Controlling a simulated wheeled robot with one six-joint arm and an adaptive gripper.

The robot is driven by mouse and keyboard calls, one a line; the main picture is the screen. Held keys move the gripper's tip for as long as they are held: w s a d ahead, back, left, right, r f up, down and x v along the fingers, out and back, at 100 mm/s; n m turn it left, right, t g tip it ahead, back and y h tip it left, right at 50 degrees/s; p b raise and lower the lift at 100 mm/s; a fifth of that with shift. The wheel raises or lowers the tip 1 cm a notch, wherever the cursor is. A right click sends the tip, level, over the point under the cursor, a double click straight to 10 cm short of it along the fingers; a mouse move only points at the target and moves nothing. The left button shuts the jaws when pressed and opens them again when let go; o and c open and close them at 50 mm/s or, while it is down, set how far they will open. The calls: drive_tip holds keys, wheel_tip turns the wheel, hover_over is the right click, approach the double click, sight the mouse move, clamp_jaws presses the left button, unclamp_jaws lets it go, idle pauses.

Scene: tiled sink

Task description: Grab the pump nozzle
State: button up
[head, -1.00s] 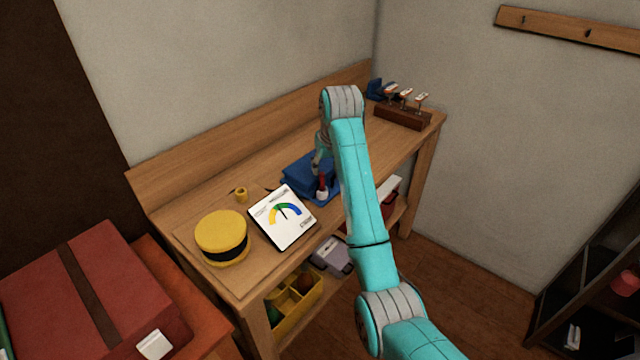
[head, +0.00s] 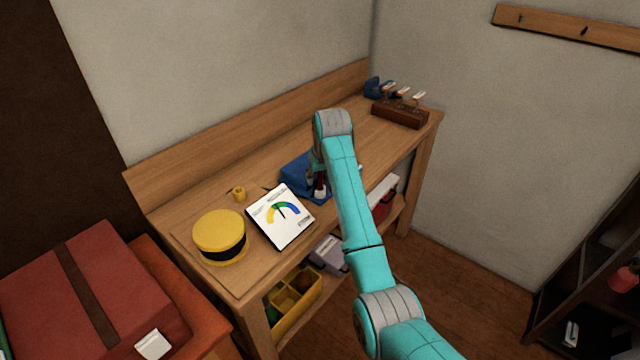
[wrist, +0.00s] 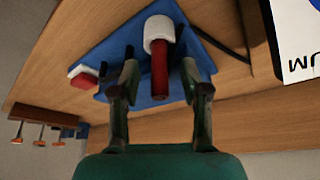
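A red stem with a thick white end (wrist: 158,50) lies between my gripper's fingers in the wrist view. It looks like the nozzle part, but I cannot tell for certain. It also shows small in the head view (head: 320,190), beside my arm. It is over a blue flat piece (wrist: 115,50) on the wooden workbench (head: 260,150). My gripper (wrist: 160,76) is open, one finger on each side of the red stem, with gaps visible on both sides. In the head view my arm hides most of the gripper.
A white card with a coloured gauge (head: 281,216) is close left of the blue piece. A yellow round tin (head: 220,235) and a small yellow piece (head: 239,194) are further left. A brown rack (head: 400,115) stands at the far end.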

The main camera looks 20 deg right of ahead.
clamp_jaws()
